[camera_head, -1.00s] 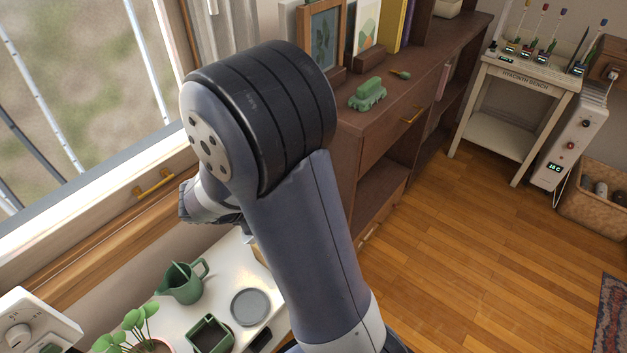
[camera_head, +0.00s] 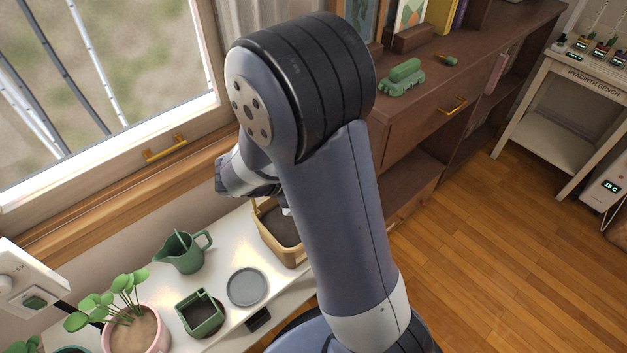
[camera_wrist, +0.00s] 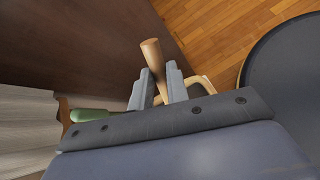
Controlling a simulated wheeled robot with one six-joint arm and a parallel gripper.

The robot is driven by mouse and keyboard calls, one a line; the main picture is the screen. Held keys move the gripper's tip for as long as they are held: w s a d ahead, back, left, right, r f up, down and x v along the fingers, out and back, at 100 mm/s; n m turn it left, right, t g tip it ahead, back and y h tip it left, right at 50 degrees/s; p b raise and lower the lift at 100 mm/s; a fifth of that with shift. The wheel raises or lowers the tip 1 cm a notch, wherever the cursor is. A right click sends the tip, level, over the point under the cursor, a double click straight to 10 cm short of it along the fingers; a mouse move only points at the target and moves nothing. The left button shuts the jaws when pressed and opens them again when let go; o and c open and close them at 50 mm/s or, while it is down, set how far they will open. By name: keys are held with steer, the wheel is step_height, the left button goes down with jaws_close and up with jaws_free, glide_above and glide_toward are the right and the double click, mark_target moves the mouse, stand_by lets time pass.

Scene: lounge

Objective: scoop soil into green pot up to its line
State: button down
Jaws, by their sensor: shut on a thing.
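The square green pot (camera_head: 214,324) stands on the white bench in the head view, with dark contents low inside; I cannot make out its line. A yellow-tan tub (camera_head: 296,262) holding dark soil (camera_head: 284,224) stands to its upper right, partly hidden by my arm. My gripper (camera_wrist: 160,82) is shut on a wooden handle (camera_wrist: 151,52) in the wrist view. The handle's tool end is hidden. In the head view my arm covers the gripper. A pale tan curved rim (camera_wrist: 199,84) shows just beyond the fingers.
A grey saucer (camera_head: 247,287) lies between pot and tub. A green watering can (camera_head: 182,254) stands behind the pot. A potted plant (camera_head: 138,331) and a white switch box (camera_head: 25,279) are at left. The window ledge runs behind; a brown cabinet (camera_head: 420,128) stands at right.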

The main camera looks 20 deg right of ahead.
steer(key=shift+h, duration=0.9)
steer(key=f+b, duration=0.2)
steer(key=a+f+b, duration=0.1)
steer(key=f+b, duration=0.3)
steer(key=f, duration=0.1)
steer(key=shift+w+a+b, duration=0.2)
steer(key=shift+a+b, duration=0.15)
steer(key=s+d+r+m+t+y+p, duration=0.1)
steer(key=d+r+y+p, duration=0.3)
steer(key=y+p, duration=0.5)
steer(key=d+p, duration=0.1)
steer(key=p, duration=0.4)
steer(key=shift+r, duration=0.35)
steer(key=shift+d+y+p, duration=0.1)
steer(key=shift+y+p, duration=0.2)
steer(key=shift+p, duration=0.2)
steer(key=shift+m, duration=0.3)
